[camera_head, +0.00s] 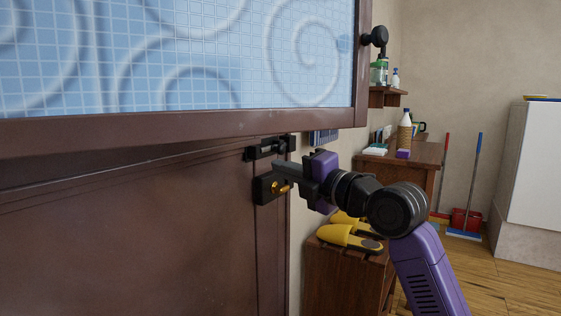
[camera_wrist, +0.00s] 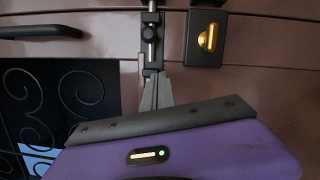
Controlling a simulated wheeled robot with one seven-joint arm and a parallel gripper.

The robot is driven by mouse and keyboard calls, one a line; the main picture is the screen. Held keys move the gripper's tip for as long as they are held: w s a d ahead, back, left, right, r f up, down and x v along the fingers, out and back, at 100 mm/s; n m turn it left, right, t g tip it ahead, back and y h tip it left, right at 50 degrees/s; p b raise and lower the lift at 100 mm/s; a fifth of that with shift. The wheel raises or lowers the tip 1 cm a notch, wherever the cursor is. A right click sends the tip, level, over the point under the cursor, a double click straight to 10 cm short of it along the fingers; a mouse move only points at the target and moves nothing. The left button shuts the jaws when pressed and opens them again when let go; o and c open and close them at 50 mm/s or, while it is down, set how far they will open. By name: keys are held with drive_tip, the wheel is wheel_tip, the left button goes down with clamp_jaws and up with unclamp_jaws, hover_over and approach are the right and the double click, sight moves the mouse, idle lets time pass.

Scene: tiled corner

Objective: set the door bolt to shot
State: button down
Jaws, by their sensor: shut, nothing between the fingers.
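The door bolt (camera_head: 266,150) is a small black slide bolt at the right edge of the brown door, just under the blue-glazed panel. In the wrist view the bolt (camera_wrist: 150,32) runs up the picture, with dark brackets and a slim rod. My gripper (camera_head: 276,166) is shut and empty, its grey fingers pointing left just below the bolt. In the wrist view my gripper's fingertips (camera_wrist: 156,77) are close to the bolt's lower bracket and overlap it. I cannot tell whether they touch it. The fingers partly hide that end, and I cannot tell how far the rod is slid.
A black lock case with a brass turn knob (camera_head: 279,188) sits just below the bolt; the knob also shows in the wrist view (camera_wrist: 208,38). Yellow slippers (camera_head: 349,237) lie on a low wooden cabinet (camera_head: 345,280) behind my arm. A wooden side table (camera_head: 408,158) stands farther back.

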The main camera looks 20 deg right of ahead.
drive_tip(key=v, duration=0.6)
drive_tip(key=shift+s+p, duration=0.4)
drive_tip(key=shift+s, duration=0.05)
